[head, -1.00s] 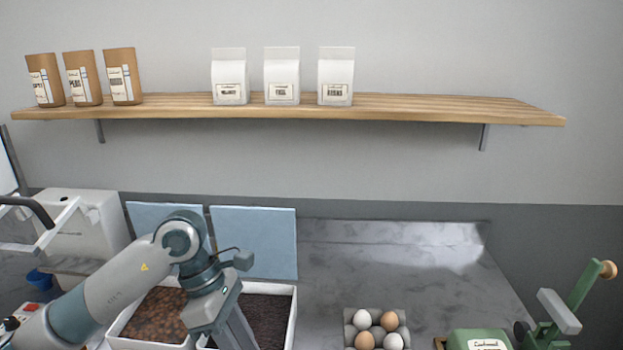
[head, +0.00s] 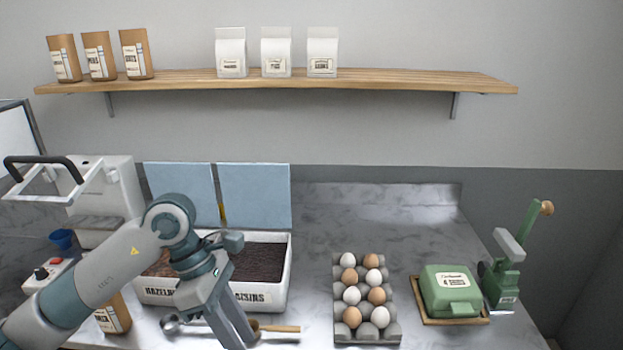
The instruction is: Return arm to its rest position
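My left arm comes in from the lower left across the front of the counter. My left gripper (head: 240,343) points down in front of the white ingredient bin, with its two fingers apart and nothing seen between them. Its fingers overlap the metal scoop and wooden handle (head: 280,328) lying on the counter in the picture; I cannot tell whether they touch. My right arm and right gripper are not in view.
A white two-part bin (head: 268,293) stands behind my gripper. A brown bag (head: 115,315) is beside my arm. An egg tray (head: 366,337), a green box (head: 450,290) and a green press (head: 505,260) stand right. Counter behind the eggs is clear.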

